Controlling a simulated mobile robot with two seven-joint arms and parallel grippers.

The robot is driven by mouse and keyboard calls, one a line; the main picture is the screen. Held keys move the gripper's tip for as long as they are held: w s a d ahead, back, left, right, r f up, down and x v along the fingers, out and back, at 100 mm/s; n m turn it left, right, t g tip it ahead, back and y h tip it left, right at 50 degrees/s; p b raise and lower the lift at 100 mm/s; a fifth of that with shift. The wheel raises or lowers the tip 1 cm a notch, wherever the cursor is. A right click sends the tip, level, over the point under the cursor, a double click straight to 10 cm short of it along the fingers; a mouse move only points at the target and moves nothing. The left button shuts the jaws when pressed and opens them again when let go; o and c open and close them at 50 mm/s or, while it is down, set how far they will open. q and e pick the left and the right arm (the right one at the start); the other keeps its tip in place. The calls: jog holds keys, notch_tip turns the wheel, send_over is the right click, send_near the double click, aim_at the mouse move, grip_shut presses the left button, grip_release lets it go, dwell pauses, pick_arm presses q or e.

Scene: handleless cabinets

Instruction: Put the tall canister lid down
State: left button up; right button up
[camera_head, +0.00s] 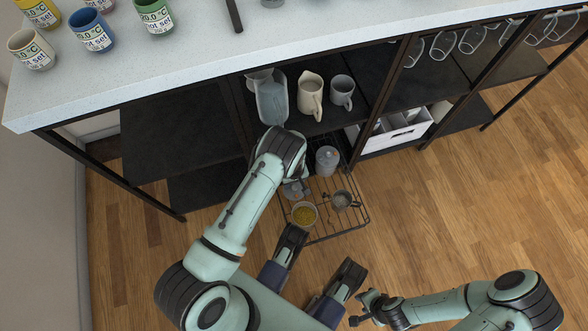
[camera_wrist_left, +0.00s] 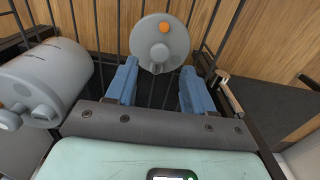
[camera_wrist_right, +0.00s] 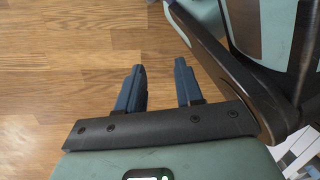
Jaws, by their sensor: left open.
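The grey round lid (camera_wrist_left: 150,50) with an orange spot lies over the wire rack, just beyond and between my left gripper's fingertips (camera_wrist_left: 158,75). In the head view the lid (camera_head: 293,190) is partly covered by my left gripper (camera_head: 300,176), which is open. I cannot tell whether the fingers touch the lid. An open canister (camera_head: 304,215) with yellowish contents stands just in front of the lid. A grey lidded canister (camera_head: 326,161) stands behind; it also shows at the left wrist view's left (camera_wrist_left: 48,82). My right gripper (camera_wrist_right: 160,80) is open and empty above the floor.
The pulled-out wire rack (camera_head: 345,227) also holds a small grey cup (camera_head: 343,200). The shelf above holds a pitcher (camera_head: 310,95), a mug (camera_head: 342,91) and a glass vessel (camera_head: 272,102). A white box (camera_head: 400,134) sits right of the rack.

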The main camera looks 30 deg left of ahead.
aim_at(294, 187)
pick_arm(q)
notch_tip(294, 187, up, 7)
jog(key=p, duration=0.2)
jog(key=shift+r, duration=0.2)
pick_arm(e)
jog(key=shift+t, duration=0.9)
jog(key=w+r, duration=0.2)
jog(key=w, duration=0.1)
jog(key=w+r, duration=0.1)
jog(key=shift+w+a+r, duration=0.1)
jog(key=shift+w+a, duration=0.25)
jog(key=shift+w, duration=0.05)
